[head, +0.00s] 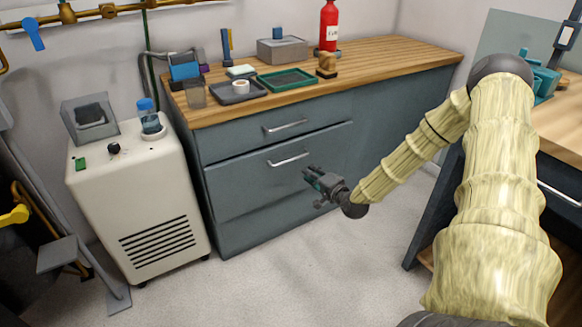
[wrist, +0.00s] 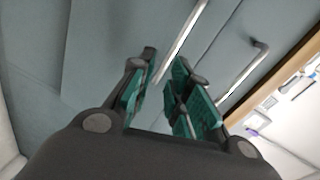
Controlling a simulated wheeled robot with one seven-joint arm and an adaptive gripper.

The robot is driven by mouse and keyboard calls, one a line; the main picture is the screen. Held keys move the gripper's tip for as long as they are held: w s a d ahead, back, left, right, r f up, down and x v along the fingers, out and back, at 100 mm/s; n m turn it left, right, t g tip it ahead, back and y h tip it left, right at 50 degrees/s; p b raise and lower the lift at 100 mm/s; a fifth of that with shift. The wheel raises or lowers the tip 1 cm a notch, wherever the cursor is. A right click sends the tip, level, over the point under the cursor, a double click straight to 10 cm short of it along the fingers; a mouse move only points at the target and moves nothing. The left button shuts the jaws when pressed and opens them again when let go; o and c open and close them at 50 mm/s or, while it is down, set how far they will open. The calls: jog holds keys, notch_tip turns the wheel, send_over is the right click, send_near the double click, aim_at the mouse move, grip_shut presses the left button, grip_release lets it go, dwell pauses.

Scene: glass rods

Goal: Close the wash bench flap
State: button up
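The grey-blue bench (head: 240,232) has a wooden top. Below its upper drawer front is a wide panel (head: 250,185), which looks like the flap. Its top edge appears to stand slightly out from the bench front. A metal bar handle (head: 288,160) runs near that edge; it also shows in the wrist view (wrist: 182,42). My gripper (head: 309,173) is in front of the panel, to the right of and a little below the handle. Contact with the panel cannot be told.
The upper drawer (head: 250,130) has its own handle (head: 285,126). A white wheeled unit (head: 140,210) stands left of the bench. Trays, a box and a red extinguisher (head: 329,25) are on the top. A second bench (head: 565,125) is at right. The floor in front is clear.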

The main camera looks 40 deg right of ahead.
aim_at(291, 160)
jog(key=shift+w+a+m+b, duration=0.15)
jog(key=shift+w+m+b, duration=0.35)
jog(key=shift+w, duration=1.4)
jog(key=shift+w+a+m+b, duration=0.1)
jog(key=shift+w+m+b, duration=0.4)
jog(key=shift+w, duration=1.35)
jog(key=shift+w+a+m+b, duration=0.2)
jog(key=shift+w+b, duration=0.6)
jog(key=shift+w, duration=1.1)
grip_shut()
